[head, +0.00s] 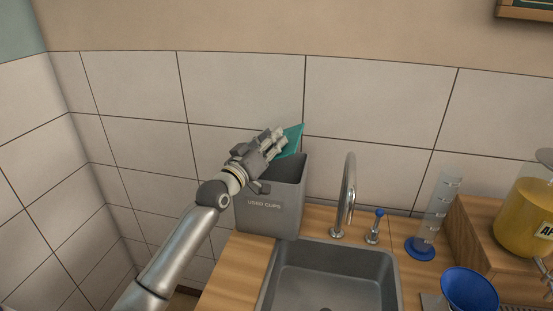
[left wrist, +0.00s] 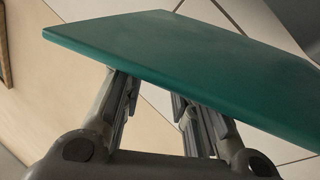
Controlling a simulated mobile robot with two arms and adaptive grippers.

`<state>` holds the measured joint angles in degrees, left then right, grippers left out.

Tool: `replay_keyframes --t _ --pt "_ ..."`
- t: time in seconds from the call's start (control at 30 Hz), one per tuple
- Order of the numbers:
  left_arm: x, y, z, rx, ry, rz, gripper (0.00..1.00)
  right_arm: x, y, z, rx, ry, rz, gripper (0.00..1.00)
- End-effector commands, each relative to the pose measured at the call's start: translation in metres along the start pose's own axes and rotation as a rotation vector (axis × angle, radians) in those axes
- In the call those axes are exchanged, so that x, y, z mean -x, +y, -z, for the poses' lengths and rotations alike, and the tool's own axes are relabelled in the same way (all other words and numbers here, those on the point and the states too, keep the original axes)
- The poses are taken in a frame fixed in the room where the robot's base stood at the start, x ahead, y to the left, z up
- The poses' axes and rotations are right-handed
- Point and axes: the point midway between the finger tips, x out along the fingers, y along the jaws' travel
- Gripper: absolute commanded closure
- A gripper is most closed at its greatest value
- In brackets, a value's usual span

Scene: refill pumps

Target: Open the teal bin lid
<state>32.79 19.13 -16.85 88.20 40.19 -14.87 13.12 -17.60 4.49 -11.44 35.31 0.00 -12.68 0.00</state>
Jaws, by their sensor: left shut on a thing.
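The grey bin (head: 270,212) with the words "USED CUPS" stands on the counter left of the sink. Its teal lid (head: 294,138) is raised and tilted up at the bin's back, and the bin's mouth shows open below it. My left gripper (head: 280,143) is over the bin, shut on the teal lid. In the left wrist view the lid (left wrist: 190,65) is a flat teal panel across the fingertips, which hides part of them. My right gripper is not in view.
The sink (head: 330,275) is right of the bin, with a tall tap (head: 347,195) behind it. A blue-handled knob (head: 375,225), a measuring cylinder (head: 436,215), a blue funnel (head: 470,291) and a jar of yellow liquid (head: 525,215) stand further right. A tiled wall is behind.

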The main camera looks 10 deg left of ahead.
Motion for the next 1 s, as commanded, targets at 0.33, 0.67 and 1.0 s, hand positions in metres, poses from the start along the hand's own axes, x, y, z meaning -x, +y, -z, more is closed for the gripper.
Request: replay_keyframes --t 0.33,0.67,1.0 --pt "0.007 -0.017 0.046 0.308 0.128 0.0 1.0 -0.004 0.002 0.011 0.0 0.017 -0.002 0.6" --pt "0.019 -0.045 0.081 0.591 0.245 0.0 1.0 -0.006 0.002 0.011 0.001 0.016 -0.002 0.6" --pt "0.03 -0.073 0.101 0.81 0.337 0.0 1.0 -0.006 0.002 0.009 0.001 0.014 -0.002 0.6"
